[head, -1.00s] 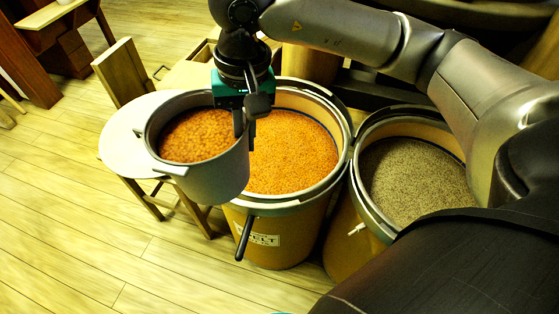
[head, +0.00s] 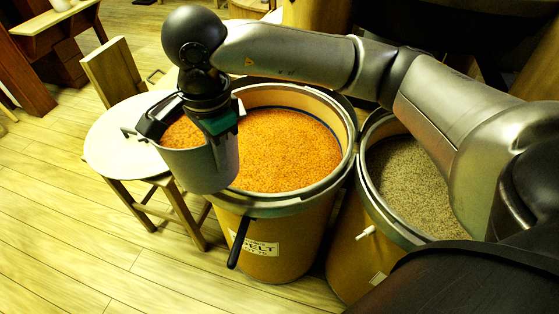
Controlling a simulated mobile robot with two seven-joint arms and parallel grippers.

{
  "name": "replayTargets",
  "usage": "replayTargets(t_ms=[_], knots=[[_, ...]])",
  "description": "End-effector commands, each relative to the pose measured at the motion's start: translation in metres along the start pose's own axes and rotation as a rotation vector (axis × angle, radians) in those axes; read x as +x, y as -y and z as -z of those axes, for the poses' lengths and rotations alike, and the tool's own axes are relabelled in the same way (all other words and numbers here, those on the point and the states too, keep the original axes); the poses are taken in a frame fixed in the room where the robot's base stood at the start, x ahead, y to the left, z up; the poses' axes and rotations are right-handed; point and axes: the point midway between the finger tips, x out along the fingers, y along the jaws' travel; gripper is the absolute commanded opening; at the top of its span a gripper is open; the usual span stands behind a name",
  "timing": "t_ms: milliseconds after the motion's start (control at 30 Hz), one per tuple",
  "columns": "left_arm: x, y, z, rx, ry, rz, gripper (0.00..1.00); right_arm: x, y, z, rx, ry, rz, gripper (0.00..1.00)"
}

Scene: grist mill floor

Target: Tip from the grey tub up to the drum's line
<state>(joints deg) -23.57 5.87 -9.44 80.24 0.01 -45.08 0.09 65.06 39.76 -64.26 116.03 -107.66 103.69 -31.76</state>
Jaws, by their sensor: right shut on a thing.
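The grey tub (head: 207,172) holds orange grain (head: 183,133). My right gripper (head: 218,122) is shut on the tub's rim and partly hides its opening. The tub looks near upright, in front of the left rim of the tan drum (head: 270,237). The drum holds the same-looking orange grain (head: 285,150), high inside it. A dark blue line (head: 312,116) shows on the drum's inner wall just above the grain at the back and right; the tub hides the left side. No falling grain shows. My left gripper is not in view.
A second drum (head: 345,262) with grey-brown speckled grain (head: 412,180) stands close on the right. A round white-topped stool (head: 115,150) stands left of the tub, with a wooden chair (head: 112,72) behind it. The plank floor (head: 90,255) at front left is clear.

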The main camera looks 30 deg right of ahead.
Motion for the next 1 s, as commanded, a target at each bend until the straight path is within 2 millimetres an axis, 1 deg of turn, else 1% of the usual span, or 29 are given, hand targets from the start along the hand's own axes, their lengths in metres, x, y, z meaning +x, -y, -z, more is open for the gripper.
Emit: replayTargets(t_ms=[33, 200, 400, 800, 1000], knots=[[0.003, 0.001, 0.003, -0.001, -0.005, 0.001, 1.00, 0.006, 0.004, -0.002, 0.044, -0.003, 0.013, 0.00], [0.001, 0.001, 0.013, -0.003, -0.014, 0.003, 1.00, 0.018, 0.007, -0.005, 0.177, -0.013, 0.022, 0.00], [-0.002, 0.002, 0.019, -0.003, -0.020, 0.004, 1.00, 0.025, 0.009, -0.007, 0.266, -0.020, 0.030, 0.00], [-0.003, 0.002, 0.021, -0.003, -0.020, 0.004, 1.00, 0.025, 0.010, -0.007, 0.285, -0.020, 0.031, 0.00], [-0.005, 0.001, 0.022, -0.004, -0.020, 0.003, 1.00, 0.026, 0.009, -0.005, 0.290, 0.021, 0.031, 0.00]])
